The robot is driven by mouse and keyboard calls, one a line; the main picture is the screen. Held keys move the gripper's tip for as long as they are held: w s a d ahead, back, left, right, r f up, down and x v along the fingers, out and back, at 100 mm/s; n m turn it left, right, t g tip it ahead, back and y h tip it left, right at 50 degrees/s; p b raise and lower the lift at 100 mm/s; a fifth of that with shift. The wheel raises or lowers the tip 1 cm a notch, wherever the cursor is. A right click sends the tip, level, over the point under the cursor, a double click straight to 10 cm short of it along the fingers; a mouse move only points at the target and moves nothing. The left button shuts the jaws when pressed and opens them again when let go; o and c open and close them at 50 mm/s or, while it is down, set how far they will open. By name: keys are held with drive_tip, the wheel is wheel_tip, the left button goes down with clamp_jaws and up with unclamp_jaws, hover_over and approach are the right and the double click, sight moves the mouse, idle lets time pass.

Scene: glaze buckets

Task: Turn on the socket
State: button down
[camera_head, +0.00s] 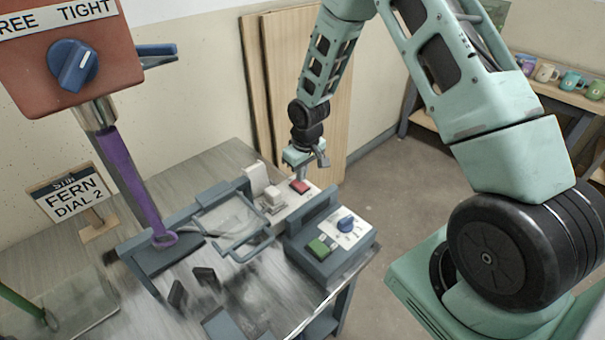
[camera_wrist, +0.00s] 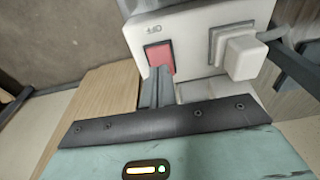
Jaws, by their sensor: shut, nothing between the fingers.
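The socket is a white strip (camera_wrist: 203,22) on the table, with a red switch (camera_wrist: 160,58) and a white plug (camera_wrist: 242,56) in it. In the head view the red switch (camera_head: 300,187) is at the table's far right corner and the plug (camera_head: 273,199) is left of it. My gripper (camera_head: 303,174) points down just above the switch. In the wrist view my gripper's shut fingers (camera_wrist: 156,85) hide the switch's lower edge; I cannot tell whether they touch it.
A grey control box (camera_head: 330,248) with a blue knob and green button stands in front of the socket. A clear-lidded frame (camera_head: 232,222) and a purple-shafted mixer (camera_head: 130,185) are to the left. A sign (camera_head: 75,192) stands at the far left. Wooden boards (camera_head: 300,70) lean behind.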

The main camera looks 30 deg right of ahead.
wheel_tip(320, 180, up, 12)
drive_tip(key=s, duration=0.2)
drive_tip(key=shift+d+r, duration=0.15)
drive_tip(key=shift+d, duration=0.1)
drive_tip(key=shift+s, duration=0.1)
